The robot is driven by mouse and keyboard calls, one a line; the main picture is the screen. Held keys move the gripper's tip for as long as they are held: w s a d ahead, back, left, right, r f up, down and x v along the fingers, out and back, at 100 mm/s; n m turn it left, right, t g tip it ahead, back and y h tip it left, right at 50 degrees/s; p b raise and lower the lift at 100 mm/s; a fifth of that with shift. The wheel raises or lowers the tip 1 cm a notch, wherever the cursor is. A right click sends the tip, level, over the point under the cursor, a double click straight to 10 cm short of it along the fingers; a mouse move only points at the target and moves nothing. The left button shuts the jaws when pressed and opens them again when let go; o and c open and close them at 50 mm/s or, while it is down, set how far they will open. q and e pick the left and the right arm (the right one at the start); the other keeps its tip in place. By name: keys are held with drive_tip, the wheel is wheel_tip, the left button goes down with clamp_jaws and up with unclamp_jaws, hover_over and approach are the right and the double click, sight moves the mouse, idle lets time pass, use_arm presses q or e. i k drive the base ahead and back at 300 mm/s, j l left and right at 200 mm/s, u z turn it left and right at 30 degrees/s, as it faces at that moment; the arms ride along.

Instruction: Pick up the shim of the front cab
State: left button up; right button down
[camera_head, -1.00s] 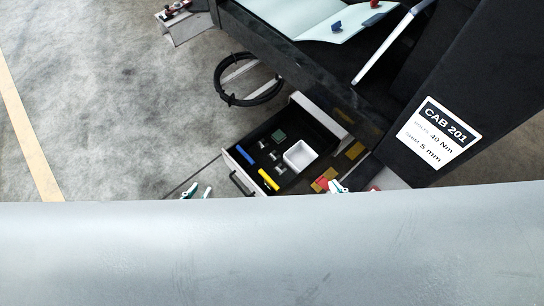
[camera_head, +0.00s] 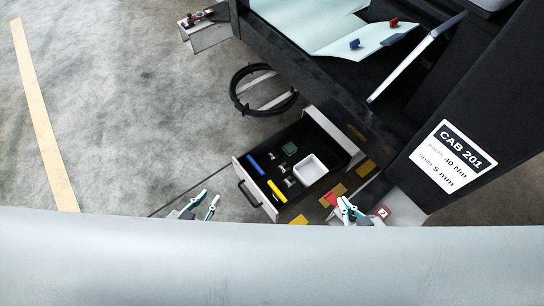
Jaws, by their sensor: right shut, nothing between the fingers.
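The label (camera_head: 454,158) on the black cab post reads CAB 201, 40 Nm, shim 5 mm. An open drawer (camera_head: 331,126) below the cab holds a blue bar (camera_head: 255,164), a yellow bar (camera_head: 277,191), a green square piece, small metal parts and a white box (camera_head: 310,169). Yellow square plates (camera_head: 339,189) and a red one (camera_head: 329,199) lie right of the drawer; I cannot tell which piece is the shim. My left gripper (camera_head: 210,196) is open and empty, left of the drawer. My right gripper (camera_head: 346,204) is shut and empty, near the red plate.
A blue knob (camera_head: 354,44) and a red knob (camera_head: 393,22) sit on the pale panel (camera_head: 330,30). A small red tag (camera_head: 383,211) lies beside my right gripper.

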sight(273, 158)
drive_tip(key=i+j+z, duration=0.1)
drive_tip(key=z, duration=0.25)
drive_tip(key=j+z, duration=0.35)
drive_tip(key=i+j+z, duration=0.1)
drive_tip(key=z, duration=0.25)
